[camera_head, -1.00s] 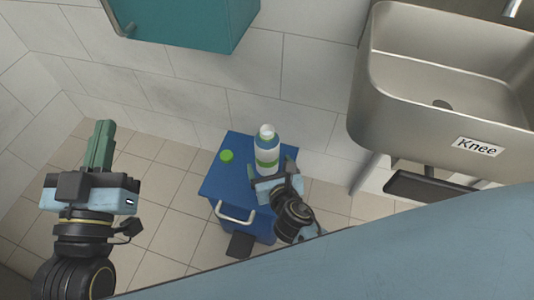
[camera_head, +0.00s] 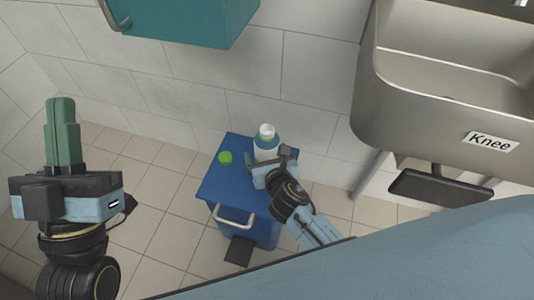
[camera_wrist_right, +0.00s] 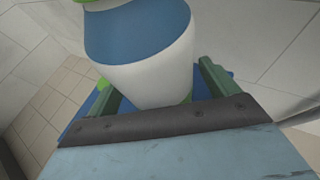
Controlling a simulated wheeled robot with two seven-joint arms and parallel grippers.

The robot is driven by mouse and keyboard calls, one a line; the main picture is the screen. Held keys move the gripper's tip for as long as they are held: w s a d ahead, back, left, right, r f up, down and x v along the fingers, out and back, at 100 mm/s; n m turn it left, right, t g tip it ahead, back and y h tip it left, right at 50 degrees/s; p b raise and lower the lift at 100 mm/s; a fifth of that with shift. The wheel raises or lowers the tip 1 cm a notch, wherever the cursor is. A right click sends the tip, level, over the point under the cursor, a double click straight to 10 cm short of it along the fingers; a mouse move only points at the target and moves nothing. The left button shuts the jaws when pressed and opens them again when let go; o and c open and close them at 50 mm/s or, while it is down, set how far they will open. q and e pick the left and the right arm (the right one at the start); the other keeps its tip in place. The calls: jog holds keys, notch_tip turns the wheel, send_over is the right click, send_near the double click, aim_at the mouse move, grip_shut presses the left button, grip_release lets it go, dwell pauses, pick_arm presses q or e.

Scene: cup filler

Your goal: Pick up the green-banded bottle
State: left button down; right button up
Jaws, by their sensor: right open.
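The green-banded bottle (camera_head: 266,144) stands upright on the blue bin's lid, white-topped with blue and white sides. Its lower part and green band are hidden by my right gripper in the head view. My right gripper (camera_head: 272,167) is open at the bottle's near side. In the right wrist view the bottle (camera_wrist_right: 145,60) fills the space ahead, its white and blue body between the two green fingers (camera_wrist_right: 160,88). Whether the fingers touch it is not clear. My left gripper (camera_head: 63,130) is raised at the left, empty, its green fingers together, far from the bottle.
The blue bin (camera_head: 213,185) has a white handle and a dark pedal. A green round cap (camera_head: 225,157) lies on its lid, left of the bottle. A steel sink (camera_head: 430,110) hangs at the right. A teal cabinet (camera_head: 190,20) hangs above. Tiled floor is clear at the left.

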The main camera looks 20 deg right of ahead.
aim_at(269, 136)
jog(key=shift+c, duration=0.3)
jog(key=shift+r, duration=0.1)
jog(key=c, duration=1.4)
